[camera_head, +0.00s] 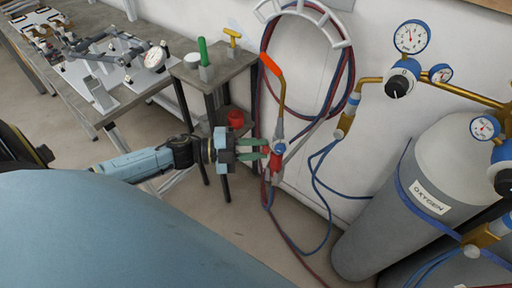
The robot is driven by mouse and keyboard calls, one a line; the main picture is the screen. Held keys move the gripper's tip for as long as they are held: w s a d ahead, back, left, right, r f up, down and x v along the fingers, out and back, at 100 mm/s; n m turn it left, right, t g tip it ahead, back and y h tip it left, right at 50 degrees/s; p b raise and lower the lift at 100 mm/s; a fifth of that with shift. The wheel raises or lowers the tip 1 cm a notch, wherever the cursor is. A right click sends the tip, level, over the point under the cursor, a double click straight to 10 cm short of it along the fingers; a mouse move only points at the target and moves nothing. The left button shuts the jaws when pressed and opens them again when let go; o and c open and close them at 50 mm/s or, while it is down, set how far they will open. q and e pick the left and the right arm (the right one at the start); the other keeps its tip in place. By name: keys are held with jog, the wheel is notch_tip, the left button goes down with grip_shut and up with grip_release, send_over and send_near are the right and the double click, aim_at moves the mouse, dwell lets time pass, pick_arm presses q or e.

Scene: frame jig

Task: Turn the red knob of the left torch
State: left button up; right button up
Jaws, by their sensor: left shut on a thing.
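A torch hangs upright against the white wall panel, with a brass neck (283,98) and an orange tip (270,65). Low on its body are a red knob (266,150) on the left side and a blue knob (281,149). My left gripper (264,150) reaches in from the left, with its green fingers pointing right. It is shut on the red knob, and the fingers partly hide it. How far the knob is turned cannot be seen. My right gripper is not in view.
Red and blue hoses (264,45) loop on a white hanger (300,10) above. A grey oxygen cylinder (385,210) with gauges (411,37) stands at right. A small stand (215,72) holds a green item (203,50); a red can (236,118) sits below. A jig table (100,110) is at left.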

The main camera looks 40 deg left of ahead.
pick_arm(q)
jog(key=o, duration=1)
jog(key=shift+a, duration=0.1)
jog(key=v, duration=1.3)
jog(key=shift+s+a, duration=0.1)
